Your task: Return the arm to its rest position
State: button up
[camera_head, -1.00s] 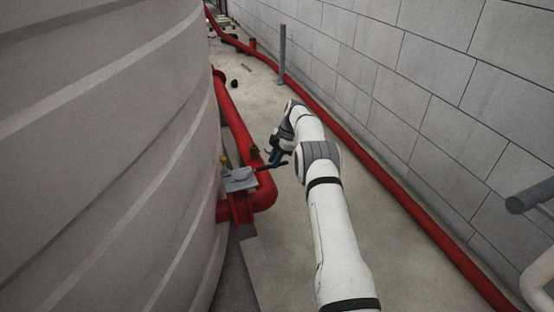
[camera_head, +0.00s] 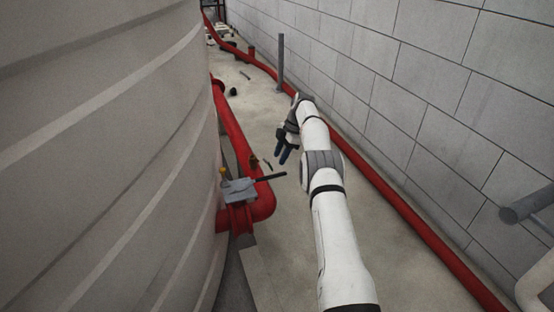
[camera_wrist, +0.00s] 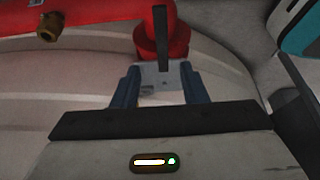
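My arm (camera_head: 337,235) reaches forward over the floor, with its elbow bent and its wrist turned down and left. My gripper (camera_head: 282,156) is right of the red pipe and clear of it. In the wrist view, its two blue fingers (camera_wrist: 158,88) stand apart with nothing held between them. The grey valve box (camera_head: 240,189) with a dark lever handle (camera_head: 270,178) sits on the red pipe at the tank's side. The box also shows beyond the fingers in the wrist view (camera_wrist: 183,75).
A large ribbed tank (camera_head: 110,150) fills the left. A block wall (camera_head: 430,80) with a long red pipe (camera_head: 390,190) at its foot bounds the right. A grey post (camera_head: 281,62) stands ahead. Bare floor (camera_head: 285,230) lies between the tank and my arm.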

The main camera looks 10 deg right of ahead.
jog(key=shift+d+r, duration=0.1)
jog(key=shift+r, duration=0.05)
jog(key=s+a+r+m+h+p, duration=0.1)
jog(key=s+r+m+p, duration=0.15)
jog(key=r, duration=0.65)
jog(key=s+a+r+m+p, duration=0.15)
jog(key=r+p, duration=0.25)
jog(key=r, duration=0.6)
jog(key=s+a+r+m+t+h+p, duration=0.2)
jog(key=s+r+m+p, duration=0.45)
jog(key=s+r, duration=0.8)
jog(key=s+a+r+m+p, duration=0.1)
jog(key=s+r+m+p, duration=0.55)
jog(key=s+r, duration=0.65)
jog(key=s+f+m+t+h+p, duration=0.1)
jog(key=s+p, duration=0.5)
jog(key=s, duration=1.2)
jog(key=shift+s+a+f+m+h+p, duration=0.15)
jog(key=shift+s+f+m+h+p, duration=0.3)
jog(key=shift+m, duration=0.45)
